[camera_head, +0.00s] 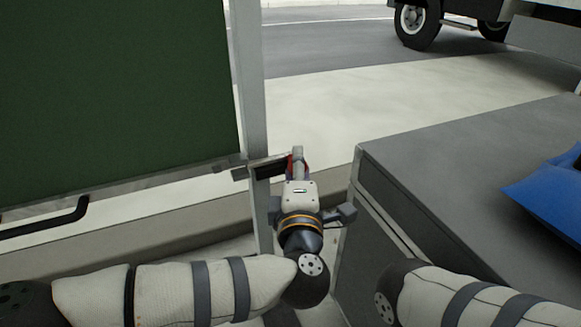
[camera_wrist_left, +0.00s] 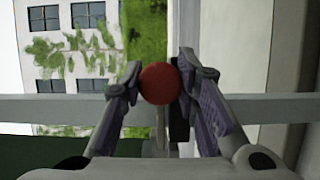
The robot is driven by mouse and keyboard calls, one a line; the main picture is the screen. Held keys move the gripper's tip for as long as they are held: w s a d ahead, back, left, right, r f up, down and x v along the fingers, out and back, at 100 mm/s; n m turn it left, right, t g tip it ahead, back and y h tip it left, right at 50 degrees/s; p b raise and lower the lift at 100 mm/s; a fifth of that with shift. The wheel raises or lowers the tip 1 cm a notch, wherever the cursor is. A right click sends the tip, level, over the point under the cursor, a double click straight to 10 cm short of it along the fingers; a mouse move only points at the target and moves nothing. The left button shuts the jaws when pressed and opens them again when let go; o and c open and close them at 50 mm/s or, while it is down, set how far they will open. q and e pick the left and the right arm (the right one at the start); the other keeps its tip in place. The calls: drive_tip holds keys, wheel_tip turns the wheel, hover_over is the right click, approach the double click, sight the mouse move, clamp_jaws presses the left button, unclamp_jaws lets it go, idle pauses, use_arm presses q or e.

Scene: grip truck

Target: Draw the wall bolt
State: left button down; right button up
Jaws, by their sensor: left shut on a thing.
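The wall bolt (camera_head: 266,167) is a dark bar lying across the light metal post at the edge of the green panel. Its round red knob (camera_wrist_left: 160,83) sits between the two fingers of my left gripper (camera_wrist_left: 160,88) in the left wrist view. In the head view my left gripper (camera_head: 298,165) is at the right end of the bolt, shut on the knob; only slivers of red show around the fingers. My right arm shows at the lower right, but its gripper is out of view.
A grey box-like bench (camera_head: 450,190) with a blue item (camera_head: 550,195) on top stands close to the right of my left gripper. A truck wheel (camera_head: 415,22) is far behind, across open pavement.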

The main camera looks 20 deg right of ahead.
use_arm(q)
drive_tip(key=d, duration=0.3)
drive_tip(key=shift+r+b, duration=0.1)
drive_tip(key=shift+b, duration=0.2)
drive_tip(key=c, duration=1.6)
unclamp_jaws()
drive_tip(key=shift+c, duration=0.2)
drive_tip(key=o, duration=0.4)
drive_tip(key=shift+d, duration=0.1)
drive_tip(key=v, duration=0.7)
drive_tip(key=shift+s, duration=0.25)
